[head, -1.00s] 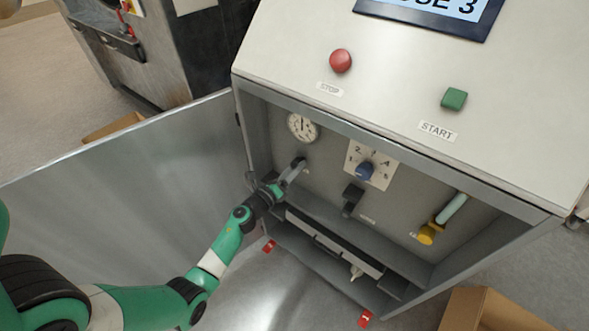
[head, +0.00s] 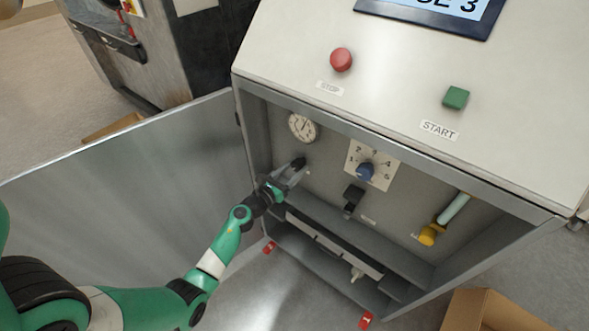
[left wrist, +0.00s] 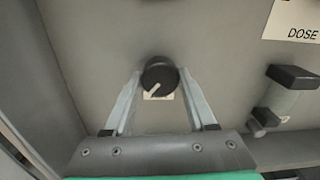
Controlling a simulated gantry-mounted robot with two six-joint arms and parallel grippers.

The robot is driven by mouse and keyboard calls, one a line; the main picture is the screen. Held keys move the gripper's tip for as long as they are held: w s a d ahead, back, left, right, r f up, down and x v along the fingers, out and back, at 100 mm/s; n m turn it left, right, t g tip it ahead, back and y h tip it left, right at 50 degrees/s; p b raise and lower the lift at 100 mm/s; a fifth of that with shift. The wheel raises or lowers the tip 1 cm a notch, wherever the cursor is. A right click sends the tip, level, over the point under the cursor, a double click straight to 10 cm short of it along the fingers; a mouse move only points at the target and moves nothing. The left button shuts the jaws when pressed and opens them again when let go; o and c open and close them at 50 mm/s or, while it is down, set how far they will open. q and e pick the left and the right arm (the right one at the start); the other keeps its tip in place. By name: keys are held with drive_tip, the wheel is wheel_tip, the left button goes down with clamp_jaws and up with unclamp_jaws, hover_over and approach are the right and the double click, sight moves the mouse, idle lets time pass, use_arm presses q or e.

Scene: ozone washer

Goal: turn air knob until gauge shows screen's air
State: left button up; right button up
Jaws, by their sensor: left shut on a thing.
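The black air knob (left wrist: 159,76) sits on the cabinet's back panel, with a light pointer line toward its lower left in the left wrist view. In the head view the knob (head: 299,163) is below the gauge. My left gripper (left wrist: 160,84) is shut on the knob, one finger on each side. It also shows in the head view (head: 296,170). The round white gauge (head: 302,127) has a dark needle, but its numbers are too small to read. The screen (head: 432,10) is cut off at the top; only part of "DOSE 3" shows. My right gripper is not in view.
The open metal door (head: 130,190) stands at left. Red stop (head: 341,59) and green start (head: 455,97) buttons are above.

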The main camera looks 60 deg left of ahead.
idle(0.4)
use_arm(q)
drive_tip(key=o, duration=1.4)
drive_tip(key=p+v, duration=0.2)
drive_tip(key=v, duration=0.9)
drive_tip(key=shift+s+d+r, duration=0.1)
drive_tip(key=shift+s, duration=0.2)
